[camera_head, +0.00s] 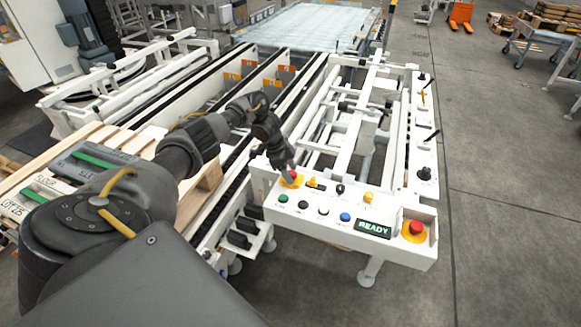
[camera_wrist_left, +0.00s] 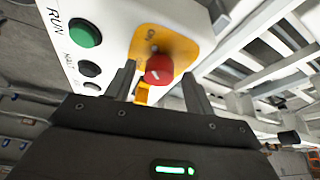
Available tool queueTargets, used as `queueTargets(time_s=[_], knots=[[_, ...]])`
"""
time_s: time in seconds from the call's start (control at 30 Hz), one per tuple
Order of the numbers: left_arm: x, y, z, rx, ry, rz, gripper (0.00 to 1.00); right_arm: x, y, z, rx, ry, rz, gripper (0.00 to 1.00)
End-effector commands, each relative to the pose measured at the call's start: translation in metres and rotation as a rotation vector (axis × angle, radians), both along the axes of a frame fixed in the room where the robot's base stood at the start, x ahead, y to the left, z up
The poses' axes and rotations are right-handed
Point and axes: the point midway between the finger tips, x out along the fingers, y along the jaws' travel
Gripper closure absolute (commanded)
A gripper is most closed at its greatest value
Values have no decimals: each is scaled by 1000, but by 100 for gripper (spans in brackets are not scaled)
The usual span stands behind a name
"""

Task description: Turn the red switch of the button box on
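The button box (camera_head: 322,212) is a white panel at the front end of the machine frame. Its red switch (camera_head: 291,177) sits on a yellow plate near the panel's left end, partly covered by my left gripper (camera_head: 283,165) in the head view. In the left wrist view the red switch (camera_wrist_left: 159,68) shows a pale line on its face. The fingers of my left gripper (camera_wrist_left: 160,85) stand apart on either side of it, with gaps showing. I cannot tell whether they touch it. My right gripper is in neither view.
Close to the red switch are a green button (camera_head: 283,198), black, white and blue buttons, and a small yellow part. A READY display (camera_head: 373,228) and a red mushroom button (camera_head: 416,227) on yellow sit to the right. A wooden pallet (camera_head: 200,195) lies left.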

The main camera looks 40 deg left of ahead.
Motion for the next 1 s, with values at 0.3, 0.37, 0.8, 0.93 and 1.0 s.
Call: queueTargets(time_s=[0.3,0.37,0.8,0.93,1.0], knots=[[0,0,3,-1,-2,-1,46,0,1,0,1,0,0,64],[-1,2,8,-1,-2,-1,46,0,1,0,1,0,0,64],[-16,29,85,2,-3,-1,46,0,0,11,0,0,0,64],[-19,34,96,1,-2,0,46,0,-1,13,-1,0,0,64],[-20,34,99,-1,-1,-1,46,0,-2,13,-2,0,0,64]])
